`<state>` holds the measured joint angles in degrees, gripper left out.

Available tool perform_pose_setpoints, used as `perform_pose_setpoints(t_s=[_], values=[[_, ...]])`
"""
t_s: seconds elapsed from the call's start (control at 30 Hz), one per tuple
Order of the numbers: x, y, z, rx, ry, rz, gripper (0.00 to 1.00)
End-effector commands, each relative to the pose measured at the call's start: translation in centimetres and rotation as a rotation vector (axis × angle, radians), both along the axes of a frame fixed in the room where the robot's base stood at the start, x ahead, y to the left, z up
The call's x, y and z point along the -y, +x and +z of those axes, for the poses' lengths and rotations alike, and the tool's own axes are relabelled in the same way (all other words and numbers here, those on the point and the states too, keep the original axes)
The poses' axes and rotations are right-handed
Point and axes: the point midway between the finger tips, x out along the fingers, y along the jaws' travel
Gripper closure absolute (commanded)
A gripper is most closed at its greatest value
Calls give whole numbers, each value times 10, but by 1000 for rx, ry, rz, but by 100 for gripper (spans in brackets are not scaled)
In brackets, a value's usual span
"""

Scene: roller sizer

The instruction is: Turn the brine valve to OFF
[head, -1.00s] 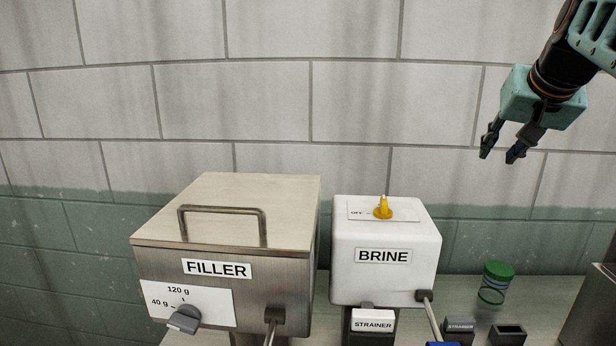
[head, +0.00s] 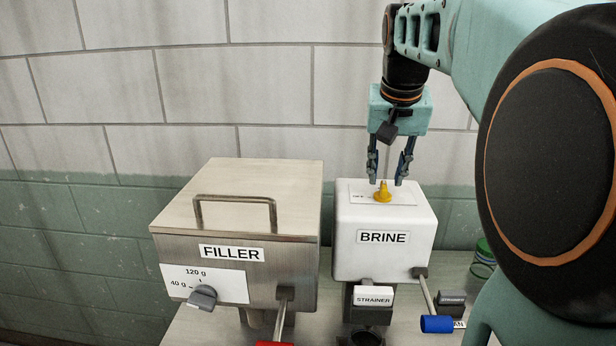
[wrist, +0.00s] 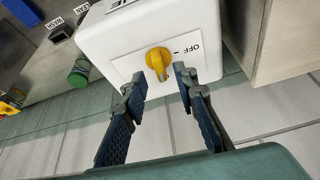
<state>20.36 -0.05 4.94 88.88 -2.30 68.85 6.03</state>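The brine valve is a yellow knob (head: 383,191) on a white label plate on top of the white BRINE box (head: 362,254). In the wrist view the knob (wrist: 158,61) is at the upper middle, and the word OFF (wrist: 187,50) with a dash is printed to its right. The knob's pointer does not line up clearly with the OFF dash. My gripper (head: 389,182) is open above the box, pointing down, its fingers on either side of the knob in the head view. In the wrist view the fingertips (wrist: 158,82) are apart and just short of the knob, with nothing held.
A steel FILLER box (head: 238,225) with a raised handle stands left of the BRINE box. A lever with a blue end (head: 437,324) sticks out from the BRINE box's front. A green-lidded jar (head: 484,250) is partly hidden behind my arm.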

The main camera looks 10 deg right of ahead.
Motion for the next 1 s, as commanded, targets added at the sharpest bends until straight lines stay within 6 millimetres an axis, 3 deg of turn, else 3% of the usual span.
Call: perform_pose_setpoints(t_s=[0.2,0.53,0.8,1.0], values=[[3,8,-23,-1,0,0,73],[4,10,-26,2,-1,0,73],[4,10,-26,2,-1,0,100],[4,10,-26,2,0,1,100]])
